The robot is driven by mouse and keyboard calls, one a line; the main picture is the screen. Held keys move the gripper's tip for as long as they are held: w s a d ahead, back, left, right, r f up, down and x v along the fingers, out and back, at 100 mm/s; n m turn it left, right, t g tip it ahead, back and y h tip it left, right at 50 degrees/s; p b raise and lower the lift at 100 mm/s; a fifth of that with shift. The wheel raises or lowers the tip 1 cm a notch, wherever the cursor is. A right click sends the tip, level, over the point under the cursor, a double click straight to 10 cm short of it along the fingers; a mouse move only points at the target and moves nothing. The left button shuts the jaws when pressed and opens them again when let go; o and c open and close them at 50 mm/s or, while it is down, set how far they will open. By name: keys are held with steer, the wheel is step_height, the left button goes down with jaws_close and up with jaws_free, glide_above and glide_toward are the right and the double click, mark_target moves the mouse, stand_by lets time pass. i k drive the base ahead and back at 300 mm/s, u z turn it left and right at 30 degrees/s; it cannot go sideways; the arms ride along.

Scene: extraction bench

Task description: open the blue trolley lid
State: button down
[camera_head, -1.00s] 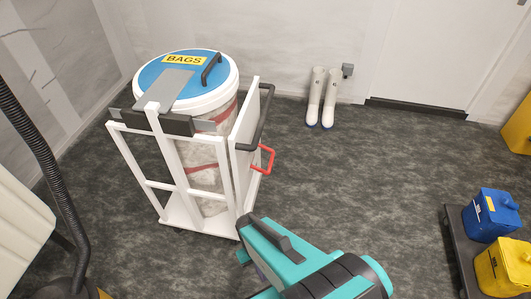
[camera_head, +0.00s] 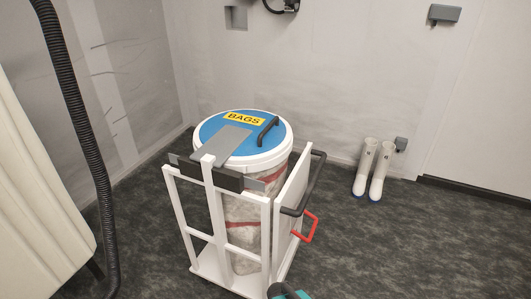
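The white trolley (camera_head: 255,235) stands on the dark floor and holds a clear bag with red bands (camera_head: 240,208). Its round blue lid (camera_head: 217,123) has a white rim, a yellow BAGS label (camera_head: 244,118) and a black handle (camera_head: 268,130) on its right side. The lid lies flat and closed on top. A grey plate (camera_head: 226,141) runs from the lid to a dark bracket at the trolley's near left side. Only a small teal and black part of my arm shows at the bottom edge. My gripper is out of view.
A black push bar (camera_head: 318,170) and a red loop handle (camera_head: 309,227) stick out at the trolley's right. White boots (camera_head: 372,170) stand by the back wall. A black hose (camera_head: 80,130) and a pale panel (camera_head: 35,170) are at the left. Floor at the right is clear.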

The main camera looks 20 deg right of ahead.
mark_target(240, 136)
steer(key=z, duration=0.8)
steer(key=k, duration=0.1)
steer(key=u, duration=2.35)
steer(key=k, duration=0.6)
steer(key=z, duration=0.3)
